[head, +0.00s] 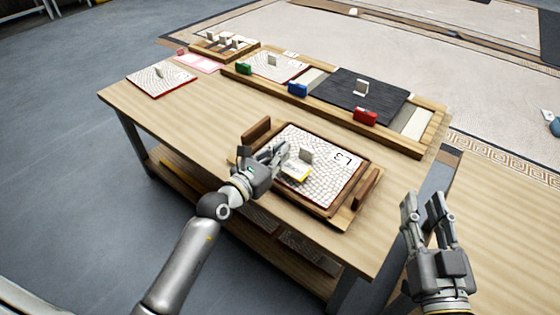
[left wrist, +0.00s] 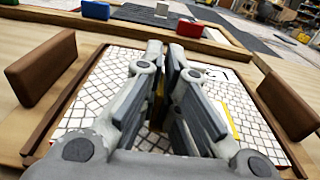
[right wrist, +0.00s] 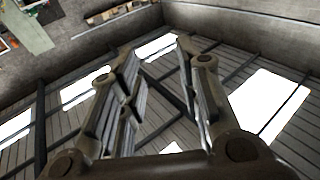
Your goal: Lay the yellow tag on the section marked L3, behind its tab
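The section marked L3 (head: 335,185) is a white mosaic panel in a brown wooden tray on the table. My left gripper (head: 284,154) is just left of the tag and tab, low over the panel. My right gripper (head: 423,198) is open and empty, right of the table.
Wooden handles (head: 361,189) rise at the tray's sides. Behind is a long wooden frame (head: 330,111) with mosaic and dark panels and green, blue and red blocks (head: 365,117). Another red-edged panel (head: 161,80) lies at left. Bare tabletop lies around the tray.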

